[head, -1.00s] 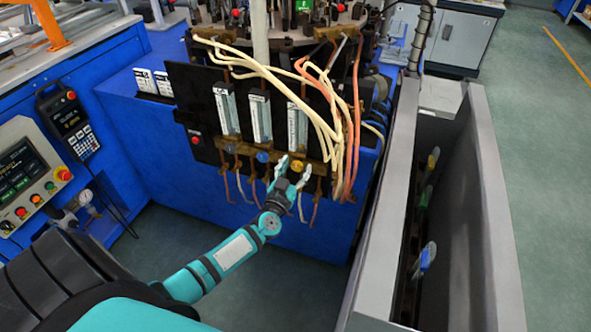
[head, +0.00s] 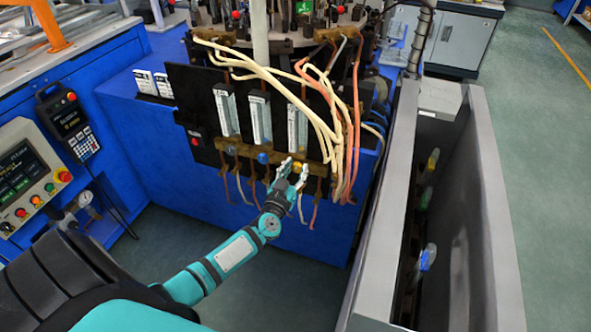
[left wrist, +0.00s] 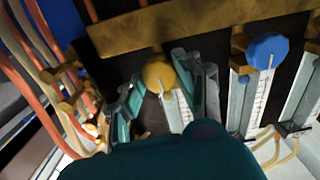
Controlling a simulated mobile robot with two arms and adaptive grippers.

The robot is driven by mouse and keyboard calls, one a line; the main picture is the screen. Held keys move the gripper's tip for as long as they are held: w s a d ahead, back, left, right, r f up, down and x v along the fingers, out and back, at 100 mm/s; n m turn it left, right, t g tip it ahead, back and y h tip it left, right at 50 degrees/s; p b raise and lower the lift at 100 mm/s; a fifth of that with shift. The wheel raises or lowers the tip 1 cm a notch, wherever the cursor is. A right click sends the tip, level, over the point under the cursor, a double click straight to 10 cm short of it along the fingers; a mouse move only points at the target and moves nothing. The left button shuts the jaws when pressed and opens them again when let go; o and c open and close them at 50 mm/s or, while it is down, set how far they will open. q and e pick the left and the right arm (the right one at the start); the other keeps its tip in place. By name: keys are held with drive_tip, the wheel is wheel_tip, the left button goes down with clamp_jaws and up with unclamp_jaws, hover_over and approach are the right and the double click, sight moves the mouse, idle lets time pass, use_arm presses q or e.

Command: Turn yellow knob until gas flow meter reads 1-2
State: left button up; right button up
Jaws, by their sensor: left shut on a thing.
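The yellow knob (head: 297,166) sits at the bottom of the rightmost gas flow meter (head: 297,127) on the black panel. My left gripper (head: 294,170) reaches it from below, with a finger on either side. In the left wrist view the yellow knob (left wrist: 158,76) shows between the two fingers of my left gripper (left wrist: 157,82), which is shut on it. The flow meter's scale shows in both views, but its reading is too small to tell. My right gripper is not in view.
A blue knob (head: 263,158) is left of the yellow one, under the middle flow meter. Pale and orange hoses (head: 335,130) hang close on the right. A grey-walled trough (head: 485,200) stands at the right. Open floor (head: 200,255) lies in front of the blue cabinet.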

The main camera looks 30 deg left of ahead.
use_arm(q)
drive_tip(key=n, duration=0.4)
drive_tip(key=shift+n, duration=0.3)
drive_tip(key=n, duration=0.2)
drive_tip(key=n+b, duration=0.1)
drive_tip(key=n, duration=0.2)
drive_tip(key=shift+a+f+n, duration=0.15)
drive_tip(key=shift+n, duration=0.15)
idle(0.3)
drive_tip(key=o, duration=1.1)
drive_tip(key=shift+s, duration=0.1)
drive_tip(key=v, duration=1.2)
